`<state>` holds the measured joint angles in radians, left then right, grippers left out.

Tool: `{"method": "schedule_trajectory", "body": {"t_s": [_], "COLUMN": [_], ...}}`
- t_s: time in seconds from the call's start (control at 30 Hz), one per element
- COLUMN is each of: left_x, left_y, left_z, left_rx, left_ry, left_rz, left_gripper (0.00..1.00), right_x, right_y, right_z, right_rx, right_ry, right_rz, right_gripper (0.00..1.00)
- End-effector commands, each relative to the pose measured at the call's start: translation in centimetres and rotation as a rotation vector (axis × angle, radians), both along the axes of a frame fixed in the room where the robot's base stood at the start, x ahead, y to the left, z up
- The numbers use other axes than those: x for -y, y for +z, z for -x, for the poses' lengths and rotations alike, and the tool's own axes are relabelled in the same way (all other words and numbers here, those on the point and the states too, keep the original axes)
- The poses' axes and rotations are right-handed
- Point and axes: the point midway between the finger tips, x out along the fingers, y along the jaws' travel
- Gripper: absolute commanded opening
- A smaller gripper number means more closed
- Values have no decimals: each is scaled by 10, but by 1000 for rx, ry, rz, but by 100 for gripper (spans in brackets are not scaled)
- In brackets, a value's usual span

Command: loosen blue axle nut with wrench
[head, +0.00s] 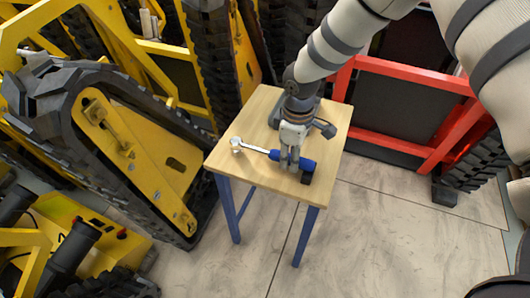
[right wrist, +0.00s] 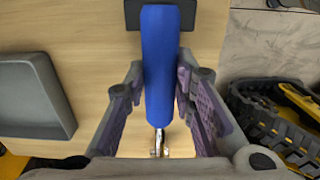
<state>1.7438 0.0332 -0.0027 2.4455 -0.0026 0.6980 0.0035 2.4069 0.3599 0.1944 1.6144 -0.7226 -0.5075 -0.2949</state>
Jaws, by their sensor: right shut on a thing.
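The wrench lies across a small wooden table, its blue handle (head: 307,163) to the right and its silver shaft (head: 258,149) and round head (head: 236,145) to the left. My right gripper (head: 289,166) reaches down from above and is shut on the handle. In the right wrist view the blue handle (right wrist: 160,65) runs between the two fingers (right wrist: 162,95), with the silver shaft below. I cannot make out a blue axle nut in either view. My left gripper is not in view.
A dark grey tray (right wrist: 32,95) lies left of the gripper, and a small black block (right wrist: 188,14) is at the handle's end. Yellow tracked carriers (head: 130,150) stand left; a red frame (head: 400,148) stands right.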

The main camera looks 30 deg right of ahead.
Motion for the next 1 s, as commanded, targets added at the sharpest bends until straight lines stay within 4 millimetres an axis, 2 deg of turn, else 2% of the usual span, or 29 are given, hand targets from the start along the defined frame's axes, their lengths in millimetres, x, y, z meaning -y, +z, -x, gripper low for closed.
{"method": "schedule_trajectory", "body": {"t_s": [0.17,0.8,1.0], "left_x": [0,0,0], "left_y": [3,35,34], "left_z": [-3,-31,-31], "left_rx": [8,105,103], "left_ry": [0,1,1], "left_rz": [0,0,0], "left_gripper": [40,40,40], "right_x": [0,0,0], "right_y": [6,73,71], "right_z": [-1,-2,0], "right_rx": [4,9,1], "right_ry": [-1,-1,-1], "right_rz": [0,-1,-1], "right_gripper": [0,0,0]}}
